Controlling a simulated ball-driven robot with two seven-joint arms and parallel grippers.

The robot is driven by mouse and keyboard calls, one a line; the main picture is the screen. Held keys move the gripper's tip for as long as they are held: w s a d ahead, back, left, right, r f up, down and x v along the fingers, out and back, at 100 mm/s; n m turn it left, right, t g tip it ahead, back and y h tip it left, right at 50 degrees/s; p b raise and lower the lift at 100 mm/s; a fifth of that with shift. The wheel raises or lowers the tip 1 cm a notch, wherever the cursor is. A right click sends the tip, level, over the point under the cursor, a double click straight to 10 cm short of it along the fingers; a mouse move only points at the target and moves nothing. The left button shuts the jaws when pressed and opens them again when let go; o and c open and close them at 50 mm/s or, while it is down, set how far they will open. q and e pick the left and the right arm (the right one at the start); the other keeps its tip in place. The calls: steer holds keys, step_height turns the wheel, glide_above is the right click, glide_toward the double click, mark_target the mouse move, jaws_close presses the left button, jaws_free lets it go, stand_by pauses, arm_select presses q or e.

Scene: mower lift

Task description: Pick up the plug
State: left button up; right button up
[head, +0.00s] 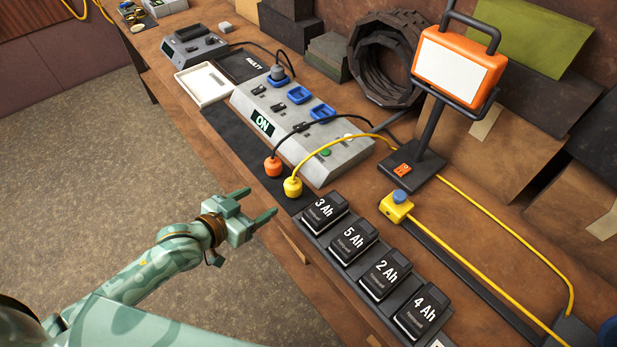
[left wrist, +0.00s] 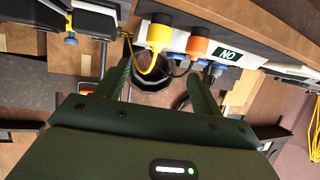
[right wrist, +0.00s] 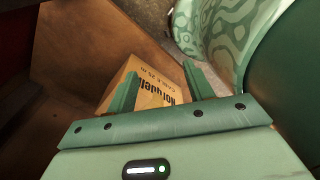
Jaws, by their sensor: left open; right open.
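A yellow plug (head: 292,187) on a yellow cable and an orange plug (head: 272,166) on a black cable stand at the front edge of the grey panel with the ON display (head: 313,130). The left wrist view also shows the yellow plug (left wrist: 158,33) and the orange plug (left wrist: 197,46), beyond the fingertips. My left gripper (head: 262,203) is open and empty at the bench's front edge, to the left of and apart from the yellow plug. A grey plug (head: 278,73) sits in a blue socket at the panel's far end. My right gripper (right wrist: 160,72) is open and empty, facing a cardboard box.
Several labelled batteries (head: 322,211) sit in a row right of the yellow plug. An orange lamp (head: 458,65) on a black stand is behind. A yellow block with a blue knob (head: 396,205) lies near it. The cardboard box (right wrist: 151,93) is close to my right gripper.

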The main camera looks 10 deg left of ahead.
mark_target(287, 185)
arm_select(q)
steer(key=b+x, duration=0.2)
steer(key=x, duration=0.8)
steer(key=shift+f+b, duration=0.2)
steer(key=shift+b, duration=0.15)
steer(key=shift+w+d+f, duration=0.15)
steer(key=shift+w+d, duration=0.05)
steer(key=shift+w, duration=0.25)
steer(key=b+x, duration=0.1)
steer(key=x, duration=0.3)
steer(key=shift+s+d+b, duration=0.15)
steer(key=shift+d+b, duration=0.1)
steer(key=shift+b, duration=0.1)
steer(key=shift+w+d+f, duration=0.15)
steer(key=shift+w, duration=0.25)
steer(key=shift+s, duration=0.1)
steer(key=shift+c, duration=0.6)
steer(key=c, duration=1)
arm_select(e)
steer(key=f, duration=0.1)
steer(key=s+a+f, duration=0.1)
steer(key=f, duration=0.1)
steer(key=s+f, duration=0.1)
steer(key=shift+a+f, duration=0.25)
steer(key=shift+a, duration=0.1)
